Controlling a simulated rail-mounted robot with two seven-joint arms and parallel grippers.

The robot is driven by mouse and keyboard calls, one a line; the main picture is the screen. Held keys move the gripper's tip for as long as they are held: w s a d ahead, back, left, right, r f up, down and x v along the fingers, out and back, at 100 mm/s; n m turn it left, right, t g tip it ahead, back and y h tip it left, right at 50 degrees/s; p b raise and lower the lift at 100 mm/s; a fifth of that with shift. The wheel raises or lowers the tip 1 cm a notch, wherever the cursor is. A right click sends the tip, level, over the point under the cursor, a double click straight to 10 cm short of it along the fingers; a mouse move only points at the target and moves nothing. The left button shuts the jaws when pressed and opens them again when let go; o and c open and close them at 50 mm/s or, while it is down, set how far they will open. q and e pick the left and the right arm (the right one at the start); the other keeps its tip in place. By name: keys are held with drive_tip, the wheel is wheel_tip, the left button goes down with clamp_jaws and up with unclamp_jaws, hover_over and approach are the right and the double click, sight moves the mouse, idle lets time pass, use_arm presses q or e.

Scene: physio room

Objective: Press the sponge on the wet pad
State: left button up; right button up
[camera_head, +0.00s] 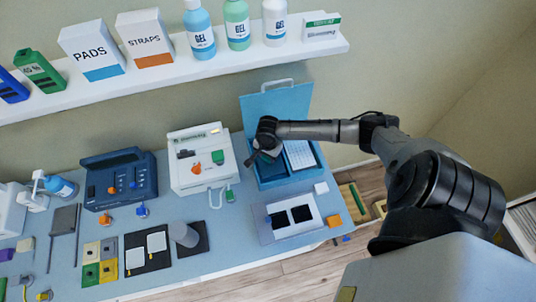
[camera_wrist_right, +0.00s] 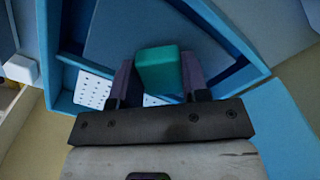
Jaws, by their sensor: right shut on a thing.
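My right gripper (camera_head: 258,158) is over the open blue box (camera_head: 313,172) at the back of the table. In the wrist view the right gripper (camera_wrist_right: 158,85) is shut on a teal block (camera_wrist_right: 160,72), which looks like the sponge. A flat blue-grey panel (camera_wrist_right: 120,30) lies beyond the block; I cannot tell whether they touch. Two black pads (camera_head: 279,220) lie side by side on a white tray (camera_head: 296,231) in front of the box. I cannot tell which pad is wet. My left gripper is out of view.
A white perforated plate (camera_head: 300,154) sits in the box, whose lid (camera_head: 285,100) stands open. A white device (camera_head: 203,180) stands left of it. A shelf (camera_head: 170,75) runs above.

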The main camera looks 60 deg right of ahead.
drive_tip(key=shift+f, duration=0.3)
idle(0.6)
drive_tip(key=shift+f, duration=0.5)
idle(0.4)
drive_tip(key=shift+f, duration=0.2)
idle(0.5)
drive_tip(key=shift+r, duration=0.1)
drive_tip(key=shift+r+p, duration=0.55)
drive_tip(key=shift+p, duration=0.05)
wheel_tip(320, 180, up, 5)
drive_tip(key=p, duration=0.7)
drive_tip(key=shift+r, duration=0.15)
drive_tip(key=shift+r+p, duration=0.3)
drive_tip(key=shift+p, duration=0.15)
drive_tip(key=shift+f, duration=0.1)
